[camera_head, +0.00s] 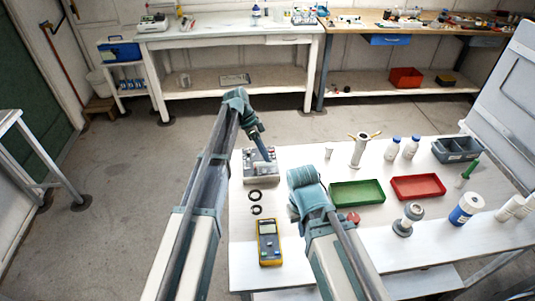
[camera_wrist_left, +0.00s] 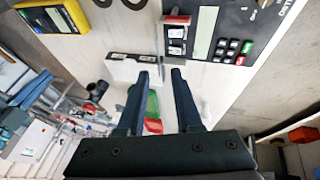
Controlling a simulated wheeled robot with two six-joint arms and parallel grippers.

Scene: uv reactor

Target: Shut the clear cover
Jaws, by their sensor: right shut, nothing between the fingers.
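The grey reactor unit (camera_head: 261,172) stands at the left end of the white table in the head view. Its dark control panel with display and keypad (camera_wrist_left: 238,32) shows at the top of the left wrist view. A pale plate with two dark strips (camera_wrist_left: 128,68) lies just beyond my left fingers; I cannot tell if it is the clear cover. My left gripper (camera_wrist_left: 160,72) is open and empty, and in the head view it reaches over the unit (camera_head: 264,152). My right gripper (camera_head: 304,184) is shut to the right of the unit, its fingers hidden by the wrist.
A yellow multimeter (camera_head: 269,243) and two black rings (camera_head: 255,203) lie in front of the unit. A green tray (camera_head: 357,193), a red tray (camera_head: 418,187), a metal cylinder (camera_head: 360,151) and bottles stand to the right.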

